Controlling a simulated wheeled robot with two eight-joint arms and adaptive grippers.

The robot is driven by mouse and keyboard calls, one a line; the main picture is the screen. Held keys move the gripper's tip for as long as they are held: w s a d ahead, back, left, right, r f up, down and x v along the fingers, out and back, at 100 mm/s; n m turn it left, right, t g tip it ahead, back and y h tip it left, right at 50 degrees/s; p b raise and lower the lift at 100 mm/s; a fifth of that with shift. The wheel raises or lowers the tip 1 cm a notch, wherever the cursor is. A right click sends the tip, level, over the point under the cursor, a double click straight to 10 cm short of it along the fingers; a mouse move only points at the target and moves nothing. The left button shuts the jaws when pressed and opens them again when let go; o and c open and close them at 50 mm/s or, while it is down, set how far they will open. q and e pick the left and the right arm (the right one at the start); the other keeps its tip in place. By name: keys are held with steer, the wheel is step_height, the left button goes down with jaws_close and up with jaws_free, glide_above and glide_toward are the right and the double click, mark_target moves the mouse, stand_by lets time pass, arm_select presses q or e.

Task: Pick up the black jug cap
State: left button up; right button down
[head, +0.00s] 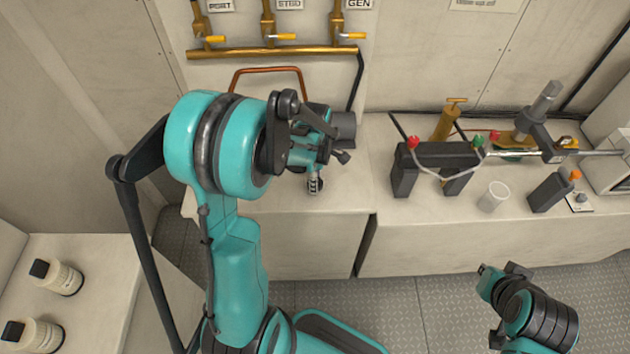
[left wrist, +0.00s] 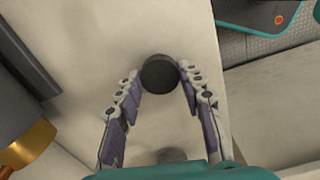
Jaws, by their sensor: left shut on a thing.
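The black jug cap (left wrist: 159,72) is a small round dark disc between the fingertips of my left gripper (left wrist: 160,82) in the left wrist view. Both fingers touch its sides, and the gripper is shut on it. Pale bench surface shows behind the cap; I cannot tell whether the cap still touches it. In the head view my left gripper (head: 314,184) is over the bench below the copper pipe, largely hidden by its own arm. My right gripper (head: 492,276) is over the floor at the lower right, with its fingers unclear.
Yellow-handled valves (head: 280,37) line the back wall.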

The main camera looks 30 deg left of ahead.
arm_select(q)
step_height(320, 180, up, 4)
steer(key=shift+f+p, duration=0.25)
steer(key=shift+p, duration=0.4)
steer(key=d+r+p, duration=0.3)
steer(key=d+r, duration=0.3)
steer(key=d, duration=0.5)
steer(key=shift+s+d+r, duration=0.25)
steer(key=shift+s+d, duration=0.05)
steer(key=shift+s, duration=0.1)
